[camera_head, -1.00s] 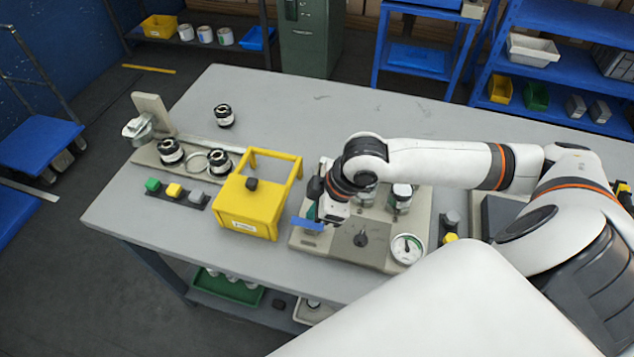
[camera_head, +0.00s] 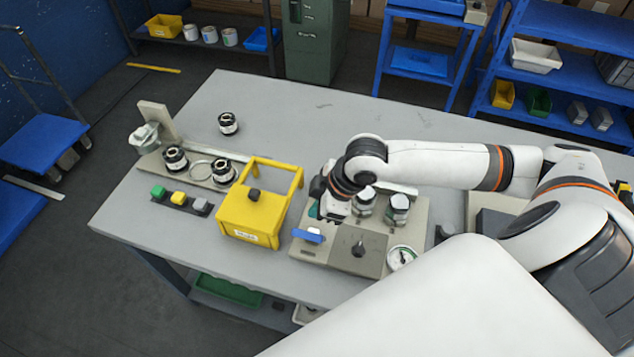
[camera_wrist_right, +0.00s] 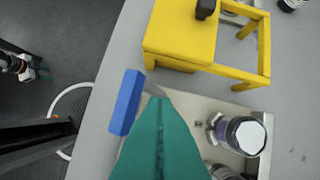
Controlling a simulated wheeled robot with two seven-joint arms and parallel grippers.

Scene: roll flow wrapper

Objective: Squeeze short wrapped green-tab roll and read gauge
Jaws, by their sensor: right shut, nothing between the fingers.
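My right gripper (camera_head: 318,212) is shut and empty, above the left part of the beige squeeze station (camera_head: 410,235). Its teal fingers (camera_wrist_right: 160,110) are pressed together in the wrist view. The blue lever (camera_head: 308,235) is just in front of them; it also shows in the wrist view (camera_wrist_right: 126,102), apart from the fingertips in the picture. Two short rolls (camera_head: 365,200) (camera_head: 398,206) stand on the station's back part. I see no clear green tab on either. The round gauge (camera_head: 401,257) is at the front right, its reading too small to tell. A small teal-tipped gripper (camera_wrist_right: 38,73), likely my left, shows far left.
A yellow frame box (camera_head: 250,215) stands left of the station. Further left are a beige fixture (camera_head: 158,160) with two rolls and a strip of green, yellow and grey buttons (camera_head: 180,199). A lone roll (camera_head: 228,123) stands behind. The table's back is clear.

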